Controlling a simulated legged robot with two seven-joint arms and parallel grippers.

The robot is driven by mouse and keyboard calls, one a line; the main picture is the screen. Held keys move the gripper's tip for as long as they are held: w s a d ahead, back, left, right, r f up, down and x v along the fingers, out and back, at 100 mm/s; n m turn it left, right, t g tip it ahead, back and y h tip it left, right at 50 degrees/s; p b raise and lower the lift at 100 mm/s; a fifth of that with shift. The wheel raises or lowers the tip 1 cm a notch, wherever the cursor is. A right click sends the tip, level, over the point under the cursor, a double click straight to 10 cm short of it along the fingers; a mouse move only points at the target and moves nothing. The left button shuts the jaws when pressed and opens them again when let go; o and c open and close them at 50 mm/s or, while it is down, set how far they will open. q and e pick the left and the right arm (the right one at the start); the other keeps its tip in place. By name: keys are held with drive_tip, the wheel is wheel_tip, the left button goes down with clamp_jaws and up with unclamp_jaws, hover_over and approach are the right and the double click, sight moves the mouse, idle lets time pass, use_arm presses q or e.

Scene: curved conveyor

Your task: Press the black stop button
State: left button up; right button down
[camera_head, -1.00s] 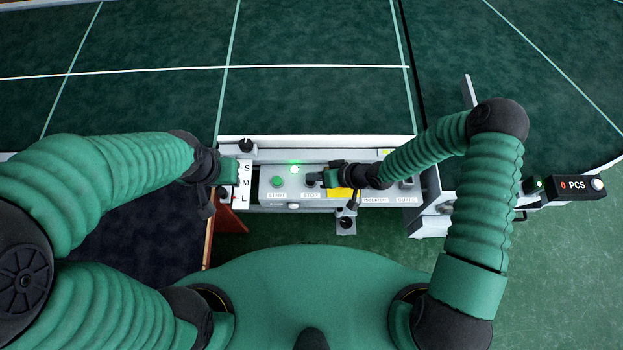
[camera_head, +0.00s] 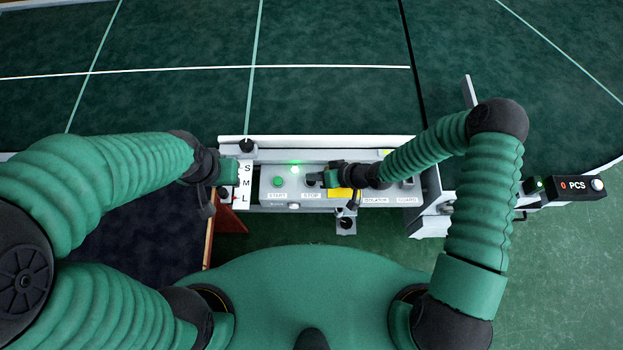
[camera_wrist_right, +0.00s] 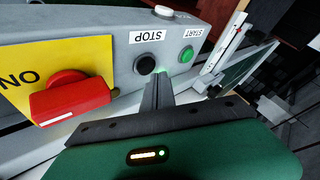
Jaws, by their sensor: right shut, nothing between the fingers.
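The black stop button (camera_wrist_right: 146,64) sits on the grey control box (camera_head: 290,190), beside the STOP label (camera_wrist_right: 148,36). In the head view the button (camera_head: 311,179) is partly hidden by my right gripper (camera_head: 318,178). In the wrist view the closed, empty fingers of my right gripper (camera_wrist_right: 160,82) point at the box, with their tips close beside the black button. I cannot tell whether they touch it. My left gripper (camera_head: 232,172) is at the left end of the box, by the white S/M/L plate (camera_head: 244,183). Its fingers are too small to read.
The green start button (camera_wrist_right: 186,54) is close to the black one. The counter (camera_head: 577,185) reads 0 PCS. The green conveyor belt (camera_head: 330,100) lies beyond.

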drive_tip(key=shift+a, duration=0.15)
drive_tip(key=shift+f, duration=0.35)
drive_tip(key=shift+f+b, duration=0.45)
drive_tip(key=shift+b, duration=0.15)
idle(0.6)
drive_tip(key=shift+r, duration=0.1)
drive_tip(key=shift+r+p, duration=0.75)
wheel_tip(320, 180, up, 5)
drive_tip(key=p, duration=0.4)
drive_tip(key=shift+r, duration=0.1)
